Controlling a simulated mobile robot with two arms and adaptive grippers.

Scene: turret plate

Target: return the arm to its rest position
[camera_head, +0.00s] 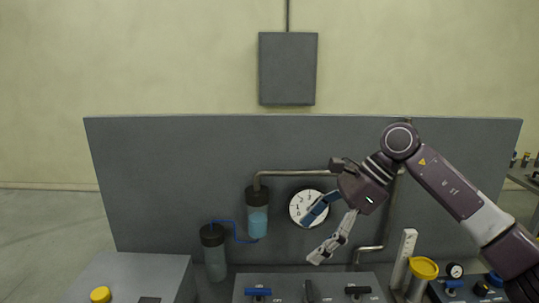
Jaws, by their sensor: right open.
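My right arm (447,182) reaches in from the right edge, bent at a raised elbow joint. Its right gripper (311,241) points down and to the left in front of the grey back panel. The two fingers are spread apart, with nothing between them. One finger is beside the white round gauge (297,207) and covers part of its right side; whether they touch cannot be told. My left gripper is not in view.
The grey panel (160,190) carries pipes and a blue-filled cylinder (257,222). Below stands a console (330,293) with lever switches. A yellow-topped cylinder (423,268) and a white upright strip (404,256) stand right, near the arm. A yellow button (100,295) sits lower left.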

